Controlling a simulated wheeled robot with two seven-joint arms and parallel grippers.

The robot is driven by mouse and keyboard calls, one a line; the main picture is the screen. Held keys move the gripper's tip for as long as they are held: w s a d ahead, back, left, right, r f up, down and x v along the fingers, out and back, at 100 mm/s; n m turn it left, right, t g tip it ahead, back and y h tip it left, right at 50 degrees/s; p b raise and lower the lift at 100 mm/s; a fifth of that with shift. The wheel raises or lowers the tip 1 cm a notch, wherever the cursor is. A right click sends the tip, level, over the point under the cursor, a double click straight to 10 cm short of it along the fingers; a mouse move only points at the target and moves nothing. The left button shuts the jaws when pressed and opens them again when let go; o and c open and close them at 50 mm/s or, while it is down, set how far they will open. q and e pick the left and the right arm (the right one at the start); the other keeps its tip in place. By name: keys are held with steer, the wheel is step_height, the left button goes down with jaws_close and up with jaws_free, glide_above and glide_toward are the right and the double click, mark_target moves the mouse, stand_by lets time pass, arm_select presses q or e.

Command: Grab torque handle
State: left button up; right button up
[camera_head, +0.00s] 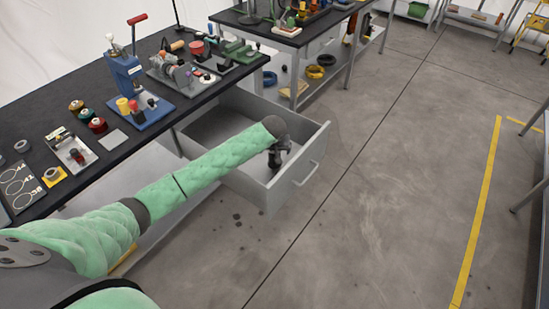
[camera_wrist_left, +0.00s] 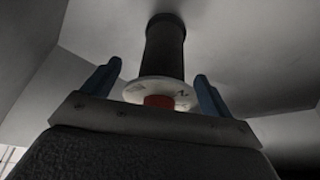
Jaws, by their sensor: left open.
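The torque handle (camera_wrist_left: 165,50) shows in the left wrist view as a black cylindrical grip with a white marked disc and a red part at its near end. It is inside the open drawer. My left gripper (camera_wrist_left: 158,72) has its two blue fingers apart, one on either side of the handle's line, with gaps visible and no contact seen. In the head view my left gripper (camera_head: 279,158) reaches down into the drawer, and I cannot make out the handle there. My right gripper is not in view.
The grey drawer (camera_head: 303,165) is pulled out from under the black workbench (camera_head: 25,158), and its walls surround my left gripper. Tools, spools and a blue press (camera_head: 125,75) crowd the benchtop. Open floor (camera_head: 380,190) lies to the right.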

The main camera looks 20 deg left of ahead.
arm_select(q)
steer(key=c, duration=1.1)
steer(key=shift+c, duration=1)
